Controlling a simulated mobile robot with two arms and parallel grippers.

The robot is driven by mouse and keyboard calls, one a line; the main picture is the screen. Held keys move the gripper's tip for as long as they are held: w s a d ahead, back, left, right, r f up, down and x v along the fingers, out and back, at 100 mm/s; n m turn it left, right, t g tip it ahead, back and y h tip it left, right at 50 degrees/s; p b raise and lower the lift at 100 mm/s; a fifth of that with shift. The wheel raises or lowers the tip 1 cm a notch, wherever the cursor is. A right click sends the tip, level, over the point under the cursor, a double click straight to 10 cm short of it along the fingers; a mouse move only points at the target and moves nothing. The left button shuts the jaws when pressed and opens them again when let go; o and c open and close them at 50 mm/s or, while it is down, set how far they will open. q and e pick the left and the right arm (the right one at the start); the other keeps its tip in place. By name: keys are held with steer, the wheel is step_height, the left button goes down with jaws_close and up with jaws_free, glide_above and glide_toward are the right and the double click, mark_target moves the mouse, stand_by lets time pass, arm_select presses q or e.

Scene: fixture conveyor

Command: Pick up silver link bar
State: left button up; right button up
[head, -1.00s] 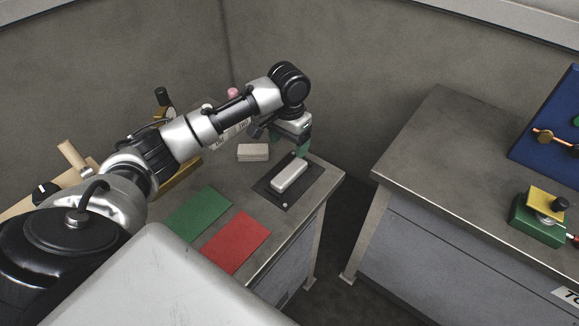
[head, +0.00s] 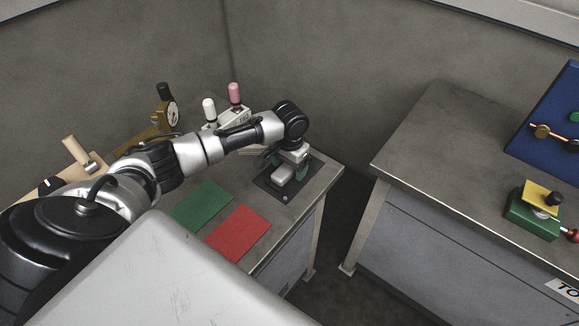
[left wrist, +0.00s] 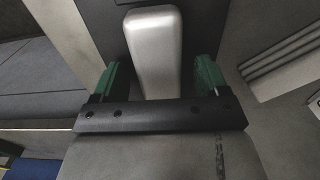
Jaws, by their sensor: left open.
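The silver link bar (head: 281,172) lies on a dark plate (head: 285,198) near the right edge of the left table. It also shows in the left wrist view (left wrist: 154,45), where it runs up between the two green fingers. My left gripper (head: 287,168) is low over the bar in the head view. In the left wrist view my left gripper (left wrist: 158,78) is open, one finger on each side of the bar, with a gap on both sides. The gripper and wrist hide part of the bar in the head view. My right gripper is not in view.
A green mat (head: 201,205) and a red mat (head: 238,233) lie on the table in front of the plate. Handled devices with white (head: 209,110) and pink (head: 234,93) grips stand behind my arm. A second table (head: 450,150) stands to the right across a gap.

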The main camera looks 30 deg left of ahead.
arm_select(q)
steer(key=c, duration=1.1)
steer(key=shift+r, duration=0.15)
